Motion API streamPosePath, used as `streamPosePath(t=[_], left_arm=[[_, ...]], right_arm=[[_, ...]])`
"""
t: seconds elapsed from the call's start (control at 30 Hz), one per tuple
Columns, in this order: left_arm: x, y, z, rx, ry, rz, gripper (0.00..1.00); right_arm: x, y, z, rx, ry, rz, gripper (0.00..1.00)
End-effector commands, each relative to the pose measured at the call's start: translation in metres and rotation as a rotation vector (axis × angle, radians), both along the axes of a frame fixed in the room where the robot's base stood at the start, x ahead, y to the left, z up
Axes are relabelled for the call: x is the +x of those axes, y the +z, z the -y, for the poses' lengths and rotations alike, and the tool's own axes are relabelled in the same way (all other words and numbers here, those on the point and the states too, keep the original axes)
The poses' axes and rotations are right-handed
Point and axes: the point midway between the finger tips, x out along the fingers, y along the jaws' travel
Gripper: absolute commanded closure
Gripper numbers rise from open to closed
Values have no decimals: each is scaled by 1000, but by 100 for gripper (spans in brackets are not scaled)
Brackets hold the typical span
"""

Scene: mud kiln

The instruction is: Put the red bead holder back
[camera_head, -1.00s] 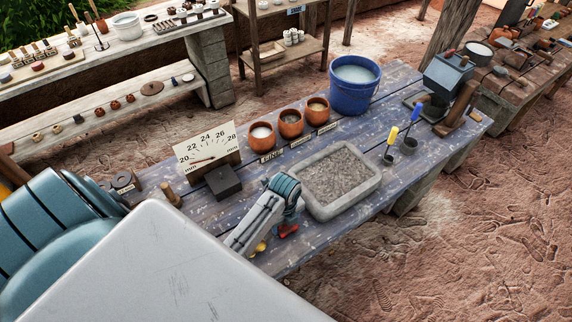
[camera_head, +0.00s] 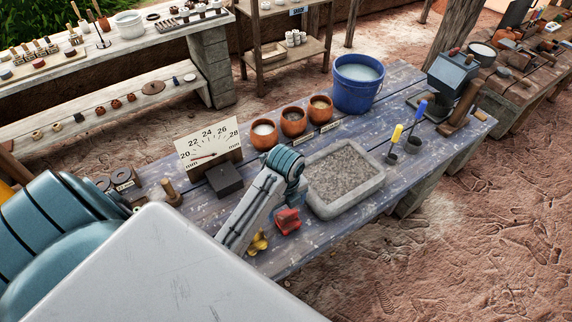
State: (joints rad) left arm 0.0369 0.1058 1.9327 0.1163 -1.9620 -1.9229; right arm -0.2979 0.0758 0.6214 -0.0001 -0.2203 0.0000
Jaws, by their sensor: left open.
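My left gripper (camera_head: 288,222) is over the near side of the blue table, below its teal wrist and left of the stone tray. It is open. A red blocky piece shows at its end; I cannot tell whether this is part of the jaws or the red bead holder. A small yellow piece (camera_head: 258,241) is at the near table edge, partly beside my arm. A yellow-handled tool (camera_head: 397,133) and a blue-handled tool (camera_head: 420,109) stand right of the tray in dark cups. My right gripper is not in view.
The stone tray (camera_head: 378,188) of grey grit fills the table's middle. Behind it are several clay pots (camera_head: 293,122) and a blue bucket (camera_head: 357,92). A gauge board (camera_head: 209,152) and dark block (camera_head: 224,180) stand left. A grey machine (camera_head: 449,75) is at the far right end.

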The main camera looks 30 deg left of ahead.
Motion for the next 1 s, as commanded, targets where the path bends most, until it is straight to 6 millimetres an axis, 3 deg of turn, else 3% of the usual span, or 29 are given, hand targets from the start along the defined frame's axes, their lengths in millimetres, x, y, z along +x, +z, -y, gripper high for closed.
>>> streamPosePath(t=[0.03, 0.1, 0.23, 0.77, 1.0], left_arm=[[1, 8, 0, 1, 0, 6, 17], [0, 24, 0, 1, 0, 0, 17], [-1, 32, 0, 0, 1, -1, 17], [0, 33, 0, 0, 1, 0, 17], [0, 33, 0, 0, 0, -1, 17]], right_arm=[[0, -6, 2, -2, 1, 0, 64], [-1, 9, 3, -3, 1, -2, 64], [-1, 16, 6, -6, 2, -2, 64], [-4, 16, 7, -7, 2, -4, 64], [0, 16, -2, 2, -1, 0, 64]])
